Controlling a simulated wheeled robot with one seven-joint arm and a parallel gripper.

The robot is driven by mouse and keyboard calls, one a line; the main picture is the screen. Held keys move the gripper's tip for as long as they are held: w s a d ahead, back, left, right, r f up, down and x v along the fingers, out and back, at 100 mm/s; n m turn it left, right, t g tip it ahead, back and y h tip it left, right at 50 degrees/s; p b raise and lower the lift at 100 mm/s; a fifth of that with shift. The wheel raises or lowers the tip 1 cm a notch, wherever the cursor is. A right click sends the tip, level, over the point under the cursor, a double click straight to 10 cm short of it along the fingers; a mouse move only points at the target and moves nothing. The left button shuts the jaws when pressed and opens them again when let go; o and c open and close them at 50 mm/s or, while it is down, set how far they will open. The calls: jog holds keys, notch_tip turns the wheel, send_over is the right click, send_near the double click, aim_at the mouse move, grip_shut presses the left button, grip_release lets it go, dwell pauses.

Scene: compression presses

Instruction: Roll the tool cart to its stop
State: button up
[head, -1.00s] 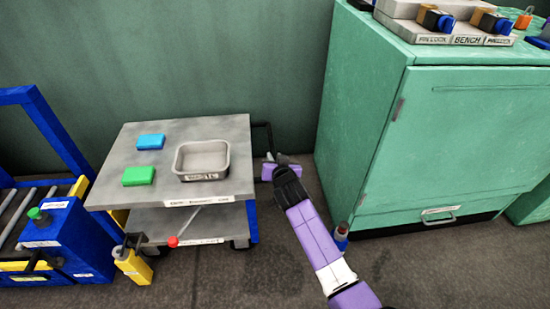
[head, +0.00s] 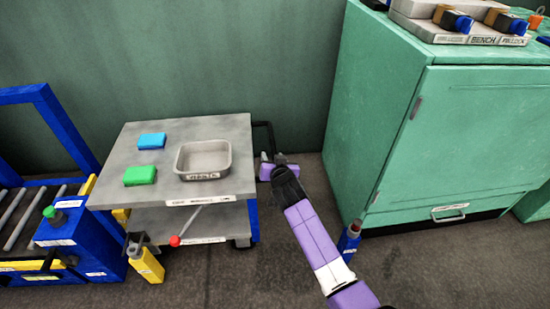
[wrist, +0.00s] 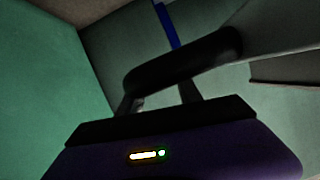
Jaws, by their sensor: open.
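The tool cart (head: 222,135) has a grey top, a lower shelf and a blue frame, and stands left of centre in the head view. Its black push handle (head: 270,135) is at its right end; a dark bar, which looks like this handle (wrist: 185,62), crosses the wrist view. My gripper (head: 268,164) is open at the handle, with the bar across its fingers in the wrist view (wrist: 165,95). I cannot tell whether they touch. A yellow block with a black top (head: 148,262) stands at the cart's front left; I cannot tell if it is the stop.
A blue roller conveyor (head: 75,245) is close left of the cart. A green cabinet (head: 400,150) stands at the right, with a blue bottle (head: 349,243) by its base. A metal tray (head: 203,174), a blue block (head: 152,140) and a green block (head: 140,175) lie on the cart.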

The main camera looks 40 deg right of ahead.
jog(key=shift+s+d, duration=0.1)
jog(key=shift+d, duration=0.05)
jog(key=shift+s+r, duration=0.1)
jog(key=shift+s, duration=0.05)
jog(key=p+v, duration=0.3)
jog(key=v, duration=0.4)
jog(key=shift+s+a, duration=0.2)
jog(key=shift+a, duration=0.05)
